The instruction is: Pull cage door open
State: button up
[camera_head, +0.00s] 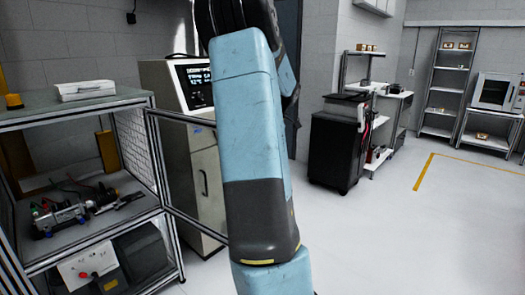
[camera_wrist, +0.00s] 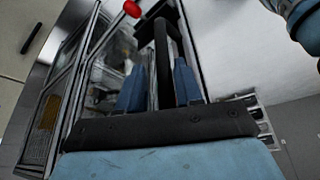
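The cage (camera_head: 165,225) is a metal-framed cabinet at the left in the head view. Its front is uncovered and its inside shows. The cage door (camera_head: 185,118) is a thin dark frame standing out to the right from the front right post, swung away from the opening. Its far end is hidden behind my arm. In the wrist view, a black bar handle (camera_wrist: 162,50) runs between the two blue fingers of my gripper (camera_wrist: 158,88). The fingers are apart, with a visible gap beside the bar, and I see no firm contact. My gripper is hidden in the head view.
A device with cables (camera_head: 75,212) lies on the cage shelf. A white box (camera_head: 85,90) sits on the cage top. A tall cabinet with a screen (camera_head: 205,185) stands behind the door. A black cart (camera_head: 335,150) stands to the right, with clear floor before it.

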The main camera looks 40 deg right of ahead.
jog(key=shift+o, duration=0.9)
jog(key=shift+s, duration=0.1)
jog(key=shift+d, duration=0.1)
jog(key=shift+s, duration=0.1)
jog(key=v, duration=1.3)
jog(key=shift+r, duration=0.35)
